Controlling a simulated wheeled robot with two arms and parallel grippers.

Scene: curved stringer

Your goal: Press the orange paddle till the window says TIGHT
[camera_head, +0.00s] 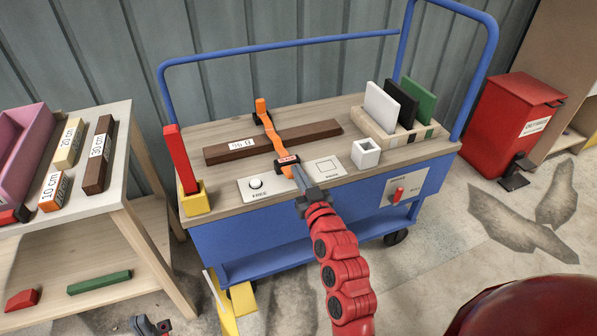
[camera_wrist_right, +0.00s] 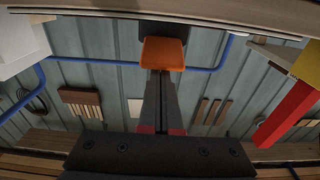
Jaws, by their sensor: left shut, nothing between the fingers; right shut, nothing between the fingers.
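The orange paddle (camera_head: 287,171) sits at the front end of an orange strap-like clamp (camera_head: 273,133) that crosses a dark brown bar (camera_head: 321,129) on the cart. A small red-and-white window (camera_head: 287,160) sits just above the paddle; its word is too small to read. My right gripper (camera_head: 297,172) is shut and empty, its tips at the paddle. In the right wrist view the paddle (camera_wrist_right: 164,54) lies straight at the tips of my shut fingers (camera_wrist_right: 162,78); whether they touch is unclear. My left gripper (camera_head: 152,322) is shut and empty, low at the bottom left edge.
The cart top (camera_head: 220,133) also holds a FREE button plate (camera_head: 268,188), a square-marked plate (camera_head: 328,168), a white hollow cube (camera_head: 365,153), a rack of panels (camera_head: 381,107) and a red post in a yellow block (camera_head: 195,203). A side table (camera_head: 68,205) stands left, a red bin (camera_head: 509,108) right.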

